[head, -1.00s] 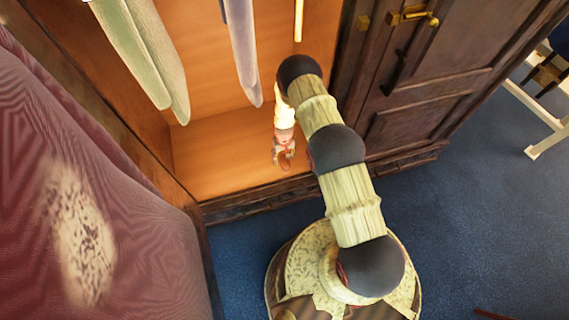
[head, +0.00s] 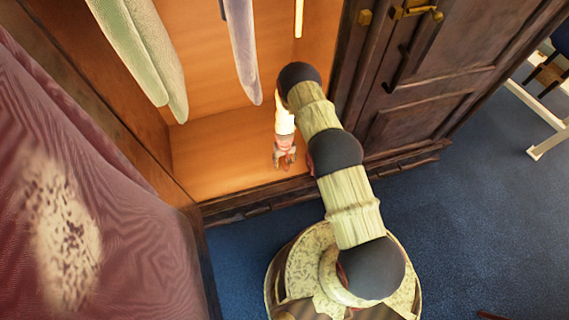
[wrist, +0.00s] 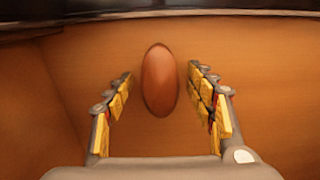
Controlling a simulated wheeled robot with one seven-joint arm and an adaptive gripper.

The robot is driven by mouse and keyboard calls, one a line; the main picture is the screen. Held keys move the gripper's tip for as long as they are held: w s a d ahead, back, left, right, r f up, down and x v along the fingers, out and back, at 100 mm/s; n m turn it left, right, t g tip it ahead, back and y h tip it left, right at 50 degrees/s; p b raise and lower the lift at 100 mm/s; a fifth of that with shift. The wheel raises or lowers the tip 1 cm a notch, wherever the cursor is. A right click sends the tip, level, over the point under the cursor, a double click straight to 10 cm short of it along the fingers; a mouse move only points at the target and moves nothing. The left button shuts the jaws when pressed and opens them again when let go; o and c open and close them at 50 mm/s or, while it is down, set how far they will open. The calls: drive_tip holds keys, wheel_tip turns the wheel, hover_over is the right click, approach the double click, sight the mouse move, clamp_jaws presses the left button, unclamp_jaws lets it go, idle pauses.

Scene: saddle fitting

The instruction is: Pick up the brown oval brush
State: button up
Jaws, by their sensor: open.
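The brown oval brush (wrist: 158,80) lies on the orange-brown wooden floor of the wardrobe. In the wrist view it sits upright in the picture, between and slightly beyond the tips of my gripper (wrist: 160,77). The two yellow-padded fingers are apart on its left and right, with a gap on each side. In the head view my gripper (head: 285,162) points down inside the wardrobe near its front edge. I cannot make out the brush clearly in the head view.
The open wardrobe (head: 230,150) has a raised front sill. Hanging clothes (head: 243,50) are at its upper left. A dark wooden door panel (head: 420,80) stands on the right. A reddish patterned cloth (head: 120,210) fills the left foreground. Blue carpet (head: 470,220) is clear at the right.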

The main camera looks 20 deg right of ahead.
drive_tip(key=shift+f, duration=0.15)
drive_tip(key=shift+c, duration=1.4)
drive_tip(key=c, duration=1)
